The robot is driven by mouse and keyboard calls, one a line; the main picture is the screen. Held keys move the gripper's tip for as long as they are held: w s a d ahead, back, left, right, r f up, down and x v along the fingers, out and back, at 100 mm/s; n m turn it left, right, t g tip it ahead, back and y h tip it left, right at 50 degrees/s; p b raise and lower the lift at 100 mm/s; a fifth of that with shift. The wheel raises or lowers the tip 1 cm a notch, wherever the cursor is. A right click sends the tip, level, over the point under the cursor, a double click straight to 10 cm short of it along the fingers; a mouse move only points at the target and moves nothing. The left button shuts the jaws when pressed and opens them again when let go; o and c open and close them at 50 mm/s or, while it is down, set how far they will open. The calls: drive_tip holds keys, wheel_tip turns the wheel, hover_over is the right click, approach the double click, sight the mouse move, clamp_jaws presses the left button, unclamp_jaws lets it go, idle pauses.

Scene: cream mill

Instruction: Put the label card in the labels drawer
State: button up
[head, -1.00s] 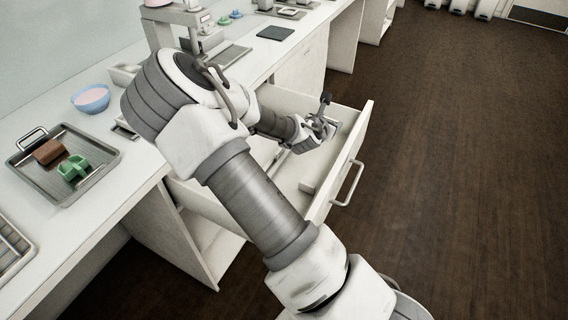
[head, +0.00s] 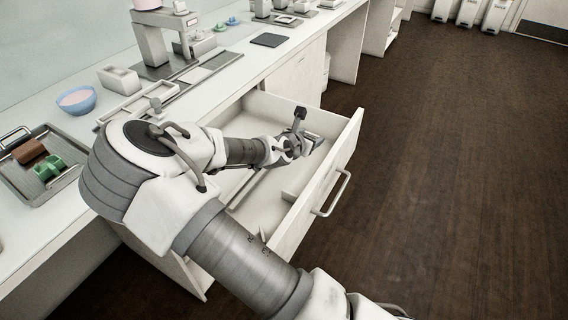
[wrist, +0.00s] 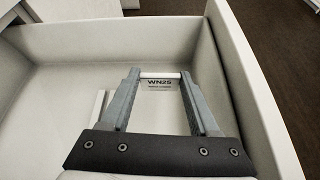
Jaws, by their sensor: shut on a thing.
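The label card (wrist: 160,85) is a small pale card marked "WN25" in the wrist view. My gripper (wrist: 158,76) is shut on it, with one finger at each side of the card. In the head view my gripper (head: 312,143) is over the far right part of an open white drawer (head: 278,216), near its front panel. The wrist view shows the drawer's pale floor and walls around the card. I cannot tell whether the card touches the drawer floor. The card is not clearly visible in the head view.
The drawer has a front handle (head: 332,194) and low dividers inside. On the counter are a metal tray (head: 75,177) with brown and green pieces, a blue bowl (head: 76,101) and a dark flat pad (head: 269,40). The dark floor at right is clear.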

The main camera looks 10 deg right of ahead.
sight(308, 165)
wheel_tip(308, 165, down, 8)
drive_tip(key=shift+r+b, duration=0.15)
drive_tip(key=shift+b, duration=0.85)
drive_tip(key=o, duration=1.4)
drive_tip(key=shift+o, duration=0.2)
drive_tip(key=shift+s+a+r, duration=0.25)
drive_tip(key=shift+s+r, duration=0.05)
drive_tip(key=p+v, duration=0.3)
drive_tip(key=v, duration=0.8)
drive_tip(key=shift+s+f, duration=0.1)
drive_tip(key=shift+s, duration=0.05)
drive_tip(key=shift+p, duration=0.3)
